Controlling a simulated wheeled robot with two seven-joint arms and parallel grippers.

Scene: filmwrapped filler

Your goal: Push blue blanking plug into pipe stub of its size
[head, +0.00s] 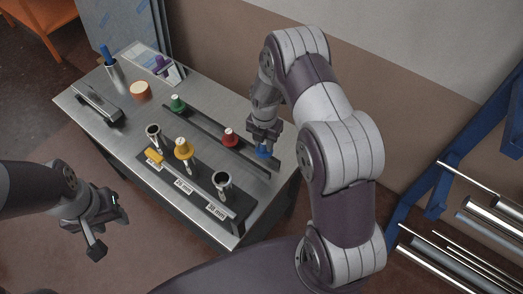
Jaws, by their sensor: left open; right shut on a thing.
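The blue plug (263,153) is between the fingers of my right gripper (264,140), at the right end of the rear rack (205,132). I cannot tell whether it still touches the rack. A green plug (178,103) and a red plug (230,136) sit along that rack. In the front rack, the left pipe stub (154,131) and right pipe stub (222,180) look open at the top. A yellow plug (184,148) sits on the middle stub. Size labels are on the front, too small to read surely. My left gripper (110,226) is open and empty, off the table's front edge.
A purple item (161,65) lies on papers behind. A blue rack (433,188) with metal pipes stands right.

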